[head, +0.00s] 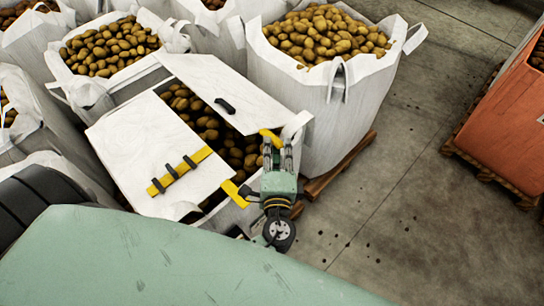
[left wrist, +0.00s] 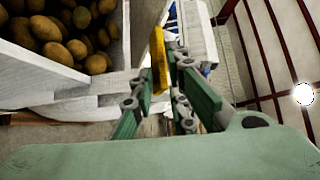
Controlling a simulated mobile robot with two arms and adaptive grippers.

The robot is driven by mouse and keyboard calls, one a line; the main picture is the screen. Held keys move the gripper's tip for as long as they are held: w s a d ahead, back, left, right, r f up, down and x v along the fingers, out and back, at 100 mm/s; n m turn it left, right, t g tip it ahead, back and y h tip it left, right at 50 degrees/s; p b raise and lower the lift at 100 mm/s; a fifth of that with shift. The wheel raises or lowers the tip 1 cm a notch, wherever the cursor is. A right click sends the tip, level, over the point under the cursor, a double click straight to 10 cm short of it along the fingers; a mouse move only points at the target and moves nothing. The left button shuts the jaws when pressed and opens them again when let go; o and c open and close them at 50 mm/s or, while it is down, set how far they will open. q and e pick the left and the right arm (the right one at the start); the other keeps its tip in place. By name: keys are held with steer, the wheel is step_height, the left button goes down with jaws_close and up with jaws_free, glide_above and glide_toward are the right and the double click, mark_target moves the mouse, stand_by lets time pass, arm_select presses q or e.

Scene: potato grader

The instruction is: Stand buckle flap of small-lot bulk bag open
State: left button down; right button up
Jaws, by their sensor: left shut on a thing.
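The small-lot bulk bag (head: 212,218) is white and holds potatoes, seen through a gap between two white flaps. The near flap (head: 130,140) carries a yellow strap (head: 183,170) with black buckle pieces; a loose yellow end hangs at the bag's right edge. The far flap (head: 205,75) carries one black fitting (head: 224,106) and slants across the far side of the opening. My left gripper (head: 276,147) is at the bag's right edge, shut on a yellow strip (head: 269,137) by the far flap's corner. The strip shows between the fingers (left wrist: 170,65) in the left wrist view (left wrist: 159,62). My right gripper is out of view.
Large white bags of potatoes stand close behind, one at the back right (head: 322,110) and one at the back left (head: 60,72). An orange bin (head: 510,120) stands far right. Concrete floor (head: 405,170) is clear between.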

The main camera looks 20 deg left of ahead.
arm_select(q)
steer(key=shift+w+d+r, duration=0.15)
steer(key=shift+w+r, duration=0.25)
steer(key=shift+r, duration=0.2)
steer(key=shift+w+d+r, duration=0.15)
steer(key=shift+w+r, duration=0.2)
steer(key=shift+r, duration=0.25)
steer(key=c, duration=2.2)
jaws_free()
steer(key=shift+o, duration=0.2)
steer(key=shift+w+f, duration=0.1)
steer(key=shift+s+d+f, duration=0.1)
steer(key=shift+s, duration=0.2)
steer(key=v, duration=1.1)
steer(key=shift+s+d, duration=0.2)
